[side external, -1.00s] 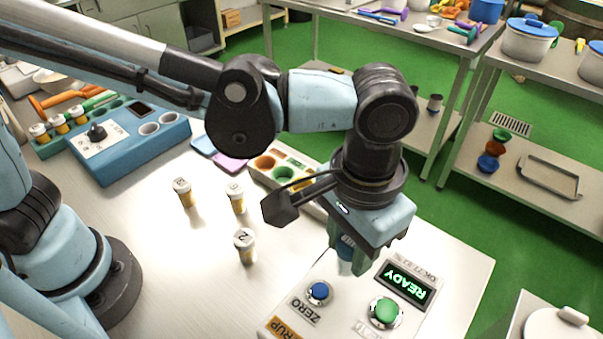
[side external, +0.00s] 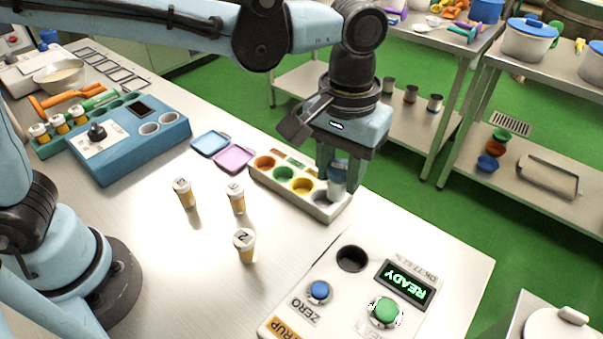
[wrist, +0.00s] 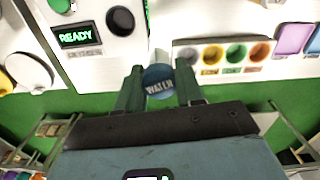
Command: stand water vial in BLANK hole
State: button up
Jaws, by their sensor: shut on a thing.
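The water vial has a blue cap lettered WATER (wrist: 158,82) in the wrist view. In the side view the vial (side external: 337,183) hangs between the fingers of my gripper (side external: 335,172), which is shut on it. It is upright or nearly so, by the near end of a white tray (side external: 333,212) with orange, green, yellow and grey wells. I cannot tell if its lower end is clear of the tray. A white machine (side external: 340,285) reading READY has an empty dark hole (side external: 353,258). A blue box (side external: 130,150) has two grey round holes. No BLANK label is readable.
Several white-capped amber vials, one of them numbered 2 (side external: 245,245), stand on the bare table left of the white machine. Blue and pink trays (side external: 233,158) lie behind the white tray. A rack of vials (side external: 60,132) is at the far left.

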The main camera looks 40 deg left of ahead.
jog(key=w+a+f+n, duration=0.1)
jog(key=w+a+n, duration=0.1)
jog(key=w+a, duration=0.35)
jog(key=shift+s+f, duration=0.25)
jog(key=shift+f, duration=1.75)
jog(key=shift+s+f, duration=0.2)
jog(key=shift+f, duration=1.75)
jog(key=shift+f, duration=0.4)
jog(key=o, duration=1.1)
jog(key=shift+o, duration=0.5)
jog(key=o, duration=0.5)
jog(key=shift+c, duration=0.2)
